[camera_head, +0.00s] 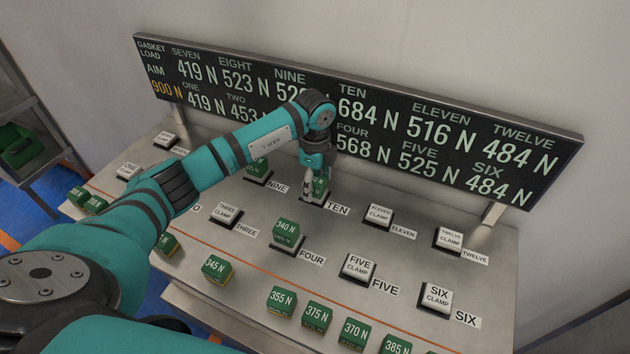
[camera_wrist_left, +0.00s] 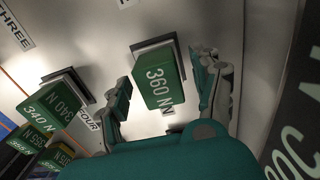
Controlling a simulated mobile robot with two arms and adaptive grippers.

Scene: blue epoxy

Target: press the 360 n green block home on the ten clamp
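The green 360 N block (camera_wrist_left: 158,82) sits on a dark-edged grey clamp base (camera_wrist_left: 152,48) in the left wrist view. In the head view the green block (camera_head: 321,188) stands at the ten clamp, beside the TEN label (camera_head: 337,209), partly hidden by my gripper. My left gripper (camera_head: 317,184) points down over it from behind. In the left wrist view my left gripper's fingers (camera_wrist_left: 165,85) are spread on either side of the block, with visible gaps. How fully the block is seated cannot be told. My right gripper is in neither view.
Green blocks sit at NINE (camera_head: 257,170) and FOUR (camera_head: 287,232). Bare white clamps stand at ELEVEN (camera_head: 379,214), FIVE (camera_head: 357,267) and SIX (camera_head: 437,298). Loose green blocks, including 355 N (camera_head: 281,301), line the front edge. A dark load board (camera_head: 400,125) stands behind.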

